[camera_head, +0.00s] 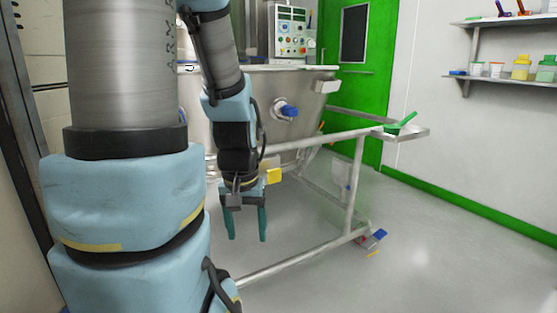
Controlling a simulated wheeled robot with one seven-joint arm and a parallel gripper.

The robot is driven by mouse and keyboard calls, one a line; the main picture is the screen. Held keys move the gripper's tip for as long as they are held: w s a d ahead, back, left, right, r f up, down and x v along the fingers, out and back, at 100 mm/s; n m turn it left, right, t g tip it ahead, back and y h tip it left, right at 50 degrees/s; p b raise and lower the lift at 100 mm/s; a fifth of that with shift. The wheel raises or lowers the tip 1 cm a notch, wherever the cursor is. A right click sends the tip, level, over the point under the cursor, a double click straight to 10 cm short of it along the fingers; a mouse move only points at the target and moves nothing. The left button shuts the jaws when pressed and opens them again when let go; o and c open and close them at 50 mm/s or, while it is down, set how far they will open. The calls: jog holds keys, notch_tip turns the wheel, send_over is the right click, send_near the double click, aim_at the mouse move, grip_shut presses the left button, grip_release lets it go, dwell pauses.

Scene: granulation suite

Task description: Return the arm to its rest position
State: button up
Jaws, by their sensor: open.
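My arm, light blue and grey, fills the left side of the head view and reaches forward, its last links hanging down. My gripper (247,225) points down at the end of it. Its two green fingers are apart, with nothing between them and only grey floor showing behind. It hangs in front of the large steel vessel (330,92) and beside the metal frame, apart from the floor.
A steel rail frame (354,185) stands right of my gripper; a green scoop (401,125) lies on its small shelf (414,133). A control panel (291,32) and green door (368,70) are behind. Wall shelves (510,79) hold containers. Floor at right (440,240) is clear.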

notch_tip(320, 180, up, 30)
jog(key=p, duration=2.8)
jog(key=shift+r+p, duration=0.2)
jog(key=shift+p, duration=0.1)
